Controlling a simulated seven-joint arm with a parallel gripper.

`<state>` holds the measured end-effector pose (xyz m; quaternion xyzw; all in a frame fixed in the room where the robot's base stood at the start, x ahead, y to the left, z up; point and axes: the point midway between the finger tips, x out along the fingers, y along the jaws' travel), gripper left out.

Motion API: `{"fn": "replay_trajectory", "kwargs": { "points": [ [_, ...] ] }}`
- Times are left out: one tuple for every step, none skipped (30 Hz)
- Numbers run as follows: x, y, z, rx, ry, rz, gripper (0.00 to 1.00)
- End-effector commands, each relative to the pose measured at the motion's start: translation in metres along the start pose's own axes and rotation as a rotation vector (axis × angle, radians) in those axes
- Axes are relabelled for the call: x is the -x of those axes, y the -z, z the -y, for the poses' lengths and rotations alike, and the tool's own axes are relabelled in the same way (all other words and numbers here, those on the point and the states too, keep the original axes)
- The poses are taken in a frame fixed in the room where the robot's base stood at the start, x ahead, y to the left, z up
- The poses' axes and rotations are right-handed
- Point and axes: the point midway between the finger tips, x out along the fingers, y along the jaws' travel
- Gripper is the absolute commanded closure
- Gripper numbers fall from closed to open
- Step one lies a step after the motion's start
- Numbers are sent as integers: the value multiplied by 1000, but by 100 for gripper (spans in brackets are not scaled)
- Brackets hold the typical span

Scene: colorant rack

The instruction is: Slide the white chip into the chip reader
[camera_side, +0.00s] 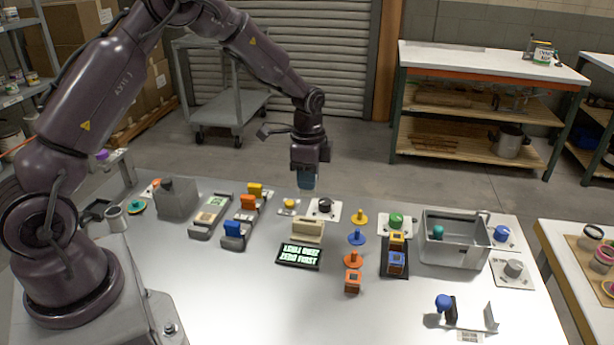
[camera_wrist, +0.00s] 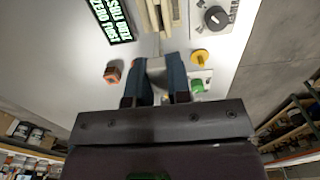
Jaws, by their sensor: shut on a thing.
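My gripper (camera_side: 307,183) points down above the back middle of the table, behind the cream slotted block. In the wrist view its two dark blue fingers (camera_wrist: 161,78) are closed on a pale, flat piece (camera_wrist: 156,64), which seems to be the white chip. In the side view the chip cannot be made out. The cream slotted block (camera_side: 308,231), which looks like the chip reader, stands behind a black display with green text (camera_side: 299,256). It also shows at the top of the wrist view (camera_wrist: 153,14), apart from the fingers.
A black knob on a white plate (camera_side: 324,207) is close below my gripper. Yellow, blue and orange discs (camera_side: 356,237) stand right of the cream block. A grey open bin (camera_side: 453,251) is farther right. Blue and orange blocks (camera_side: 234,230) sit in holders at left.

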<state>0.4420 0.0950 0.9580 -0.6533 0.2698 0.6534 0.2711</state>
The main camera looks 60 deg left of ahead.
Motion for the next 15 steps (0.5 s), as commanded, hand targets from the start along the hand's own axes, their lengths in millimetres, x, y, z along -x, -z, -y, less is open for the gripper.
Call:
{"fn": "replay_trajectory", "kwargs": {
  "points": [
    [-3,0,0,0,-1,1,100],
    [-5,0,0,0,-1,1,100],
    [-8,0,0,0,-1,1,100],
    [-11,0,0,0,-2,2,100],
    [-14,0,0,0,-3,2,100],
    [-18,0,0,0,-2,2,100],
    [-20,0,0,0,-2,2,100],
    [-23,0,0,0,-2,2,100],
    [-28,-1,-1,0,-3,2,100],
    [-30,-1,-1,0,-3,2,100],
    [-33,0,0,0,-2,2,100],
    [-37,0,0,0,-1,1,100],
    [-39,0,0,0,-2,2,100],
    [-42,0,0,0,-2,2,100],
    [-44,0,0,0,-2,2,100]
  ]
}}
